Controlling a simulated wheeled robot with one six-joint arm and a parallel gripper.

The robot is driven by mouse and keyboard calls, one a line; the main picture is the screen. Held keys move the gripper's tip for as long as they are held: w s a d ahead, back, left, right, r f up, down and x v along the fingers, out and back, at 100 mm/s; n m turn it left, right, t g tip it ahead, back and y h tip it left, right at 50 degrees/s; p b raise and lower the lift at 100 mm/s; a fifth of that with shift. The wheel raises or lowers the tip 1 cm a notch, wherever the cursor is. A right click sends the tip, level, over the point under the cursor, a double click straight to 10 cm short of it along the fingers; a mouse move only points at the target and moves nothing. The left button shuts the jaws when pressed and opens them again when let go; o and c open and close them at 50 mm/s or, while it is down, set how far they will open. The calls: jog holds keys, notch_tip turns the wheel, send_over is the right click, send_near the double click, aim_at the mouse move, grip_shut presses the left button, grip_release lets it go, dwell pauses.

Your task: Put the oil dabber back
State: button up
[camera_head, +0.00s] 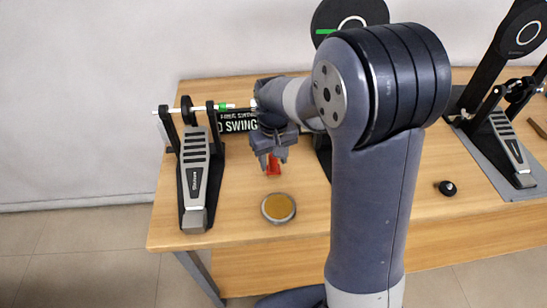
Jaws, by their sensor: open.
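A small red object (273,170) stands or lies on the wooden table (240,225), just below and between the fingers of my gripper (273,160). It may be the oil dabber, but it is partly hidden and too small to be sure. My gripper is open and points down over it; I cannot tell whether the fingers touch it. A round, shallow grey-rimmed dish with an amber inside (278,208) sits in front of it, nearer the table's front edge. A small round black object (446,188) lies farther right, past my arm.
A drum pedal (195,170) stands at the left, with a rod at its top. Another pedal (508,140) with a tall black beater disc (522,35) stands on a grey plate at the right. A black sign (237,121) stands behind my gripper. My arm hides the table's middle.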

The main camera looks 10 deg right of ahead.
jog(key=shift+r, duration=0.1)
notch_tip(320, 180, up, 12)
dwell(0.5)
jog(key=shift+r, duration=0.1)
